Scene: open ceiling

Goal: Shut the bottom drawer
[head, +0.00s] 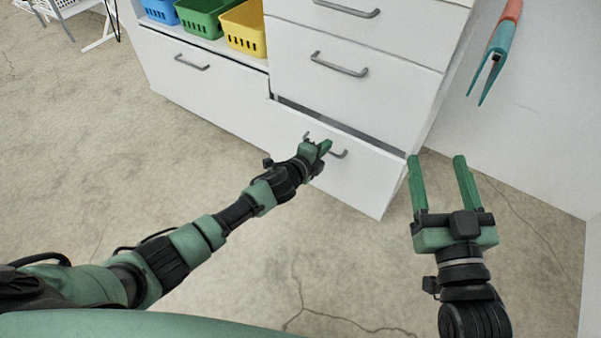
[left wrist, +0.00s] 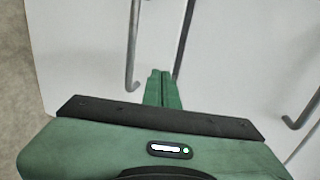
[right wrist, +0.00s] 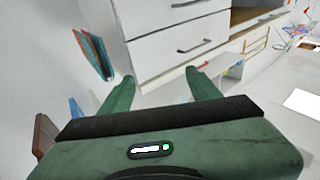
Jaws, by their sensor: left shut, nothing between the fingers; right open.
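The bottom drawer (head: 362,181) is the lowest white drawer on the right side of the cabinet. It stands slightly out, with a dark gap along its top edge. Its grey handle (head: 339,154) is partly hidden behind my left gripper (head: 325,147). My left gripper is shut and empty at the drawer front, near the handle; I cannot tell whether it touches. In the left wrist view its closed fingers (left wrist: 162,88) point at white drawer fronts. My right gripper (head: 437,160) is open and empty, right of the cabinet; its spread fingers also show in the right wrist view (right wrist: 160,90).
Drawers with grey handles (head: 340,64) sit above and look closed. Blue, green and yellow baskets (head: 243,27) fill a shelf on the left, above another wide drawer (head: 185,85). A teal and orange tool (head: 497,50) hangs by the right wall. The floor in front is clear.

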